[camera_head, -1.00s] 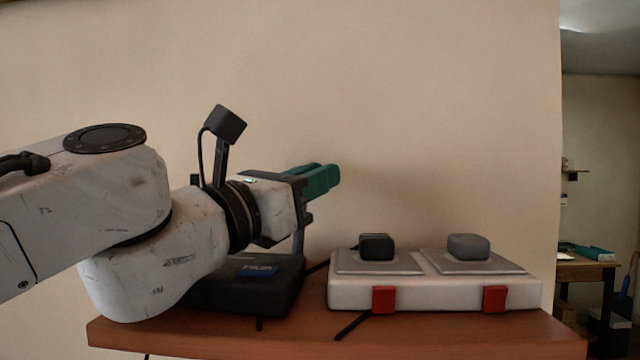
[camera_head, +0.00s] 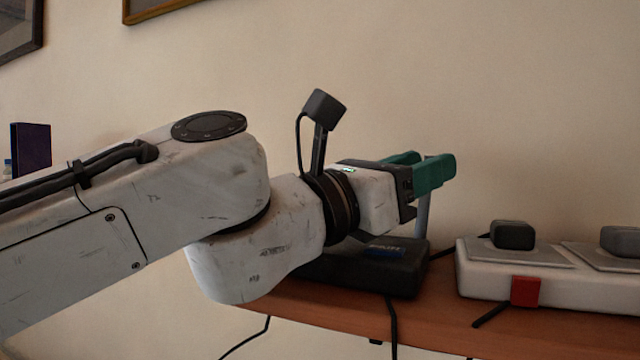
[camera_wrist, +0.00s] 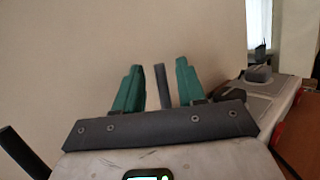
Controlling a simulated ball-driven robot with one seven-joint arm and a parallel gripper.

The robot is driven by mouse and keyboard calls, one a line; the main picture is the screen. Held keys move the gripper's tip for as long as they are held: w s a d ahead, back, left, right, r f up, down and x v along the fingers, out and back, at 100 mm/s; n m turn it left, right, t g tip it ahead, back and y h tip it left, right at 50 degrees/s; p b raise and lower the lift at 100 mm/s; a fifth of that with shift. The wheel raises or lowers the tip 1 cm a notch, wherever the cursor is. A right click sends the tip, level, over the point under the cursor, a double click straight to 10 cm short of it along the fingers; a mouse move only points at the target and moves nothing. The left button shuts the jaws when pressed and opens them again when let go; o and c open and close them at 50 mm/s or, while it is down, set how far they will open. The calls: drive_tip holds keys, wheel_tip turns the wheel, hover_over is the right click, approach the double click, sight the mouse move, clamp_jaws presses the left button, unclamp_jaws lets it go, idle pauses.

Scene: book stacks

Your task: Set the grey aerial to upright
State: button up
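The grey aerial (camera_head: 423,215) rises from the back right of a black box (camera_head: 400,279) with a blue label. Its lower part looks close to upright; its upper part is hidden behind a finger in the head view. My gripper (camera_head: 425,168) has teal fingers and is open at the aerial's upper part. In the wrist view the aerial (camera_wrist: 161,86) stands between the fingers of my gripper (camera_wrist: 157,84), with a gap on each side and a slight lean to the left. A second, dark stick (camera_wrist: 20,150) tilts at the lower left of the wrist view.
A white unit (camera_head: 485,283) with grey plates, a black block (camera_head: 512,235), a grey block (camera_head: 622,241) and a red tab (camera_head: 525,291) stands to the right on the wooden shelf (camera_head: 435,333). A wall is behind. Black cables hang over the shelf's front.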

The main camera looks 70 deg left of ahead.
drive_tip(key=s+d+b, duration=0.2)
drive_tip(key=s, duration=1.1)
drive_tip(key=shift+d+f+b, duration=0.2)
drive_tip(key=shift+d+b, duration=0.05)
drive_tip(key=shift+b, duration=0.15)
drive_tip(key=shift+s, duration=0.1)
drive_tip(key=shift+c, duration=0.3)
